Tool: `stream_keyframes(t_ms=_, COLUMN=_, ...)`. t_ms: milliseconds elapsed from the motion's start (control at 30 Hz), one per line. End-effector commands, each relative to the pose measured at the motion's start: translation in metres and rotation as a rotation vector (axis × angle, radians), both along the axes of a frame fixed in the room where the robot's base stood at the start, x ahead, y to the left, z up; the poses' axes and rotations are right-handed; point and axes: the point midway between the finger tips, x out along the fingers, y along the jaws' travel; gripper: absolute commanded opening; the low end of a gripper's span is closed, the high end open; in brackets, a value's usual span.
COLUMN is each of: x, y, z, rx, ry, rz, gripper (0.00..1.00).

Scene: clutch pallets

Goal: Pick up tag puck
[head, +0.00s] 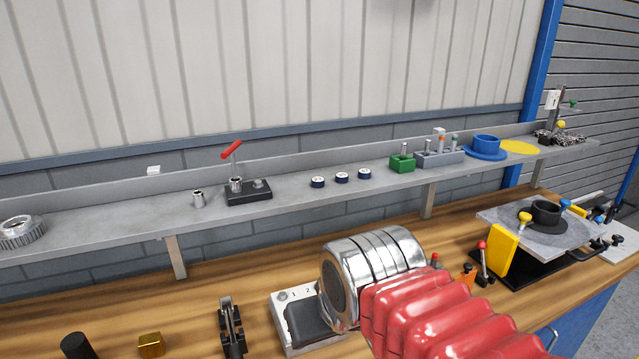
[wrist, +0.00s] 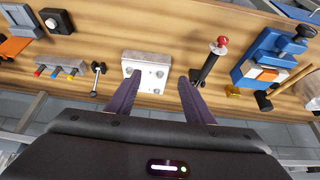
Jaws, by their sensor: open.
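Three small round pucks, dark blue with white tops, stand in a row on the grey shelf in the head view: a left one (head: 317,182), a middle one (head: 342,177) and a right one (head: 364,173). They look like the tag pucks; any marking on them is too small to read. My gripper (wrist: 159,76) shows in the wrist view with its two dark fingers apart and nothing between them. A pale metal block with holes (wrist: 147,67) lies on the wooden bench beyond the fingertips. No puck shows in the wrist view. The head view does not show the gripper's fingers.
The shelf (head: 110,222) also bears a black block with a red lever (head: 249,192), a green block (head: 402,164) and a blue flanged cup (head: 486,144). Bench (head: 200,283) items include a brass cube (head: 151,345) and a yellow plate (head: 503,249). Shelf beside the pucks is clear.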

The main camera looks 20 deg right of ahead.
Motion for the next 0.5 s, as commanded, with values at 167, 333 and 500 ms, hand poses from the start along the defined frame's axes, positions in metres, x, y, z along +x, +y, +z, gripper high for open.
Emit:
stream_keyframes(t_ms=167, x=0.040, y=-0.009, z=0.048, rx=0.000, ry=0.012, rz=-0.030, gripper=0.47)
stream_keyframes(t_ms=333, x=0.080, y=-0.020, z=0.091, rx=0.002, ry=0.023, rz=-0.063, gripper=0.47)
stream_keyframes(t_ms=500, x=0.119, y=-0.033, z=0.128, rx=0.002, ry=0.035, rz=-0.094, gripper=0.47)
